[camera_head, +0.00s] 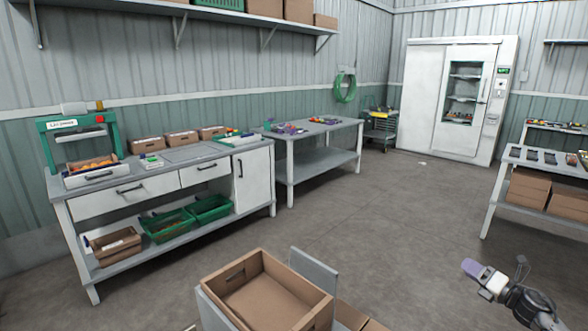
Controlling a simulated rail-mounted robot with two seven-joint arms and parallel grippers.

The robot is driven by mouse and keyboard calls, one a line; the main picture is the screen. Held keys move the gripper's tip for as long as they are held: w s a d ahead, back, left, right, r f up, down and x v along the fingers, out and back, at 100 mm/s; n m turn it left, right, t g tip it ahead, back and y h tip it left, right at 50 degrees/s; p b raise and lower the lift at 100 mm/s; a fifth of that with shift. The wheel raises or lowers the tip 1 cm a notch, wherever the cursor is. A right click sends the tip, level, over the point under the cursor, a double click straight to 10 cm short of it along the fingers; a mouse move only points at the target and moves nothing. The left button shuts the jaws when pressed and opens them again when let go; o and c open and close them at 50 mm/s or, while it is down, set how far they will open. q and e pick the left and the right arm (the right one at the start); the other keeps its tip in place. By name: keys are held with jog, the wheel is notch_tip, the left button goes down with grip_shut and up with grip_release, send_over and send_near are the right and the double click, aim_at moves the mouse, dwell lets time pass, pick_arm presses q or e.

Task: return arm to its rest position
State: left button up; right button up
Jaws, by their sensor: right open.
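My right gripper (494,271) shows at the lower right, over the bare concrete floor. Its jaws are open, with a lavender-tipped finger at the left, and I see nothing held between them. Its dark wrist runs off toward the bottom right corner. It is apart from the benches and from the cardboard box. My left arm and left gripper are not in view.
Another table (496,193) stands right, a white cabinet (422,98) at the back. The middle floor is clear.

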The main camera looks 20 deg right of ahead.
notch_tip(320, 180, up, 8)
jog(key=w+a+m+g+h, duration=0.1)
jog(key=m+h, duration=0.6)
jog(key=m, duration=0.2)
jog(key=w+a+m+g+h, duration=0.2)
jog(key=m+h, duration=0.4)
jog(key=m, duration=0.3)
jog(key=s+a+f+m+g+y+p, duration=0.1)
jog(key=s+a+f+m+g, duration=0.2)
jog(key=a, duration=0.6)
jog(key=s+a+f+m+g+y+p, duration=0.1)
jog(key=s+a+f+m+y, duration=0.15)
jog(key=s+a, duration=0.4)
jog(key=s+a+f+m+g+y+p, duration=0.1)
jog(key=s+a+f+m+g+p, duration=0.2)
jog(key=a, duration=0.8)
jog(key=s+a+f+n+y+p, duration=0.1)
jog(key=s+a+f+y+p, duration=0.2)
jog(key=s+a, duration=0.85)
jog(key=s+a+f+m+g+y+p, duration=0.1)
jog(key=s+a+f+g+p, duration=0.2)
jog(key=s, duration=0.5)
jog(key=s+a+f+g+y, duration=0.15)
jog(key=s+a+f, duration=0.25)
jog(key=s, duration=0.4)
notch_tip(320, 180, up, 37)
jog(key=s+p, duration=0.1)
jog(key=p, duration=3.7)
jog(key=shift+d, duration=0.25)
